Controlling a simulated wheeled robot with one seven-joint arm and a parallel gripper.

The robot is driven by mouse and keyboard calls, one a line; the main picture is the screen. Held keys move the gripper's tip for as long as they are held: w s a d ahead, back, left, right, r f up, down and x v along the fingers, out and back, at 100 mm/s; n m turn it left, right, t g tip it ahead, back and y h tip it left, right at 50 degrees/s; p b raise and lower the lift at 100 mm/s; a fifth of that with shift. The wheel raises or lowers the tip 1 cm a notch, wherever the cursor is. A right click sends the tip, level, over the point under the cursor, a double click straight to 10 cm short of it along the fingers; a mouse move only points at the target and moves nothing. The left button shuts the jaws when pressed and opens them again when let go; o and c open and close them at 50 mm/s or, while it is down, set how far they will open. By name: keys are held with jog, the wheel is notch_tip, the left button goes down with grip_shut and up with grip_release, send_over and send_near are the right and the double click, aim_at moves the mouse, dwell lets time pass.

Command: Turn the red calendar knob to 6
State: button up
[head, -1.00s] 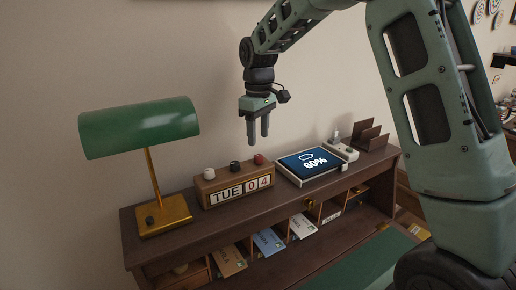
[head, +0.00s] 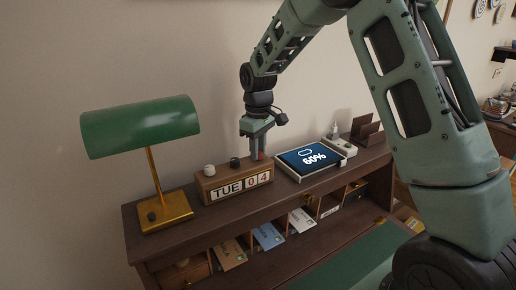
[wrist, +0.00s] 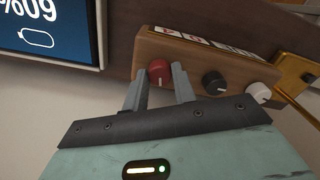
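The wooden calendar (head: 236,194) sits on the desk top and reads TUE 0 4. Its red knob (wrist: 159,71) is on top, at the right end in the head view and partly hidden there by the fingers. My gripper (head: 257,153) points down over that end. In the wrist view my gripper (wrist: 160,80) is open, with one finger on each side of the red knob. Narrow gaps seem to show beside the knob; contact is hard to tell.
A black knob (wrist: 214,82) and a white knob (wrist: 258,92) stand beside the red one. A green lamp (head: 140,126) stands left of the calendar. A tablet showing 60% (head: 308,158) lies close on the right. The wall is behind.

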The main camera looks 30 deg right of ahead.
jog(key=shift+m, duration=0.3)
jog(key=m, duration=0.5)
jog(key=shift+m, duration=0.3)
jog(key=m, duration=0.5)
jog(key=shift+w+r, duration=0.1)
jog(key=shift+m, duration=0.4)
jog(key=o, duration=1)
notch_tip(320, 180, up, 17)
jog(key=b, duration=0.4)
jog(key=shift+r, duration=0.2)
